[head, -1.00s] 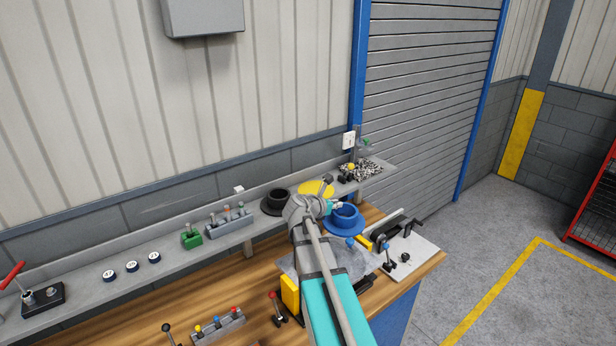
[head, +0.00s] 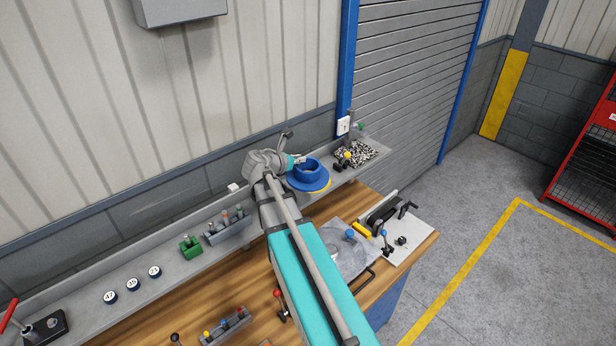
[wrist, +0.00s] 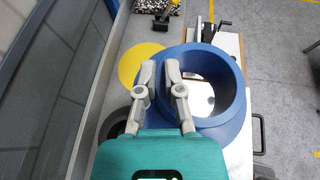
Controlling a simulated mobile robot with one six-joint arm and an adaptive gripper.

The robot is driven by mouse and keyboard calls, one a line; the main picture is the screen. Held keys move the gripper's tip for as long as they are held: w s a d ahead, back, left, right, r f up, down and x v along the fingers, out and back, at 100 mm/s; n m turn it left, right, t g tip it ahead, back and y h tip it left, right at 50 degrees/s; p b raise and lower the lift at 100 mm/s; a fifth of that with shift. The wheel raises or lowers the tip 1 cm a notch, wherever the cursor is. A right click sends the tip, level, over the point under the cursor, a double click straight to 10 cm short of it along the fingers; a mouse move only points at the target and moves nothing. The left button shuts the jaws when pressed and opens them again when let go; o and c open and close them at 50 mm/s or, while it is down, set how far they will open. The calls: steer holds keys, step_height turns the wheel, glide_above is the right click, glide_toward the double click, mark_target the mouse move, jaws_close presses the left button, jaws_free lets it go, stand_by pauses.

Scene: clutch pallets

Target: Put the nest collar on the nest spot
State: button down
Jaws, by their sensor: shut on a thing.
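The blue nest collar (head: 308,180), a flanged ring, is held in my gripper (head: 296,161) over the back shelf. In the wrist view, my gripper's fingers (wrist: 158,68) are shut on the left wall of the collar (wrist: 236,122). The nest spot, which I take to be the yellow disc (wrist: 130,66) on the shelf, shows left of the collar and is partly covered by it. In the head view only a thin yellow edge shows beside the flange. The collar looks raised above the shelf; the exact gap cannot be told.
A dark round part (wrist: 114,128) lies close to my gripper, mostly hidden in the wrist view. A white plate with fixtures (head: 410,245) lies on the bench.

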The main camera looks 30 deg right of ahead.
mark_target(310, 158)
steer(key=shift+d, duration=0.1)
steer(key=shift+s+d+r+n, duration=0.1)
steer(key=shift+s+d+n, duration=0.1)
steer(key=shift+s+d, duration=0.4)
steer(key=shift+s+d+n, duration=0.2)
steer(key=shift+s+d, duration=0.2)
steer(key=shift+d, duration=0.4)
steer(key=w+d+f+b, duration=0.5)
steer(key=w+f+b, duration=0.4)
steer(key=w, duration=0.3)
steer(key=shift+d, duration=0.35)
steer(key=shift+f, duration=0.1)
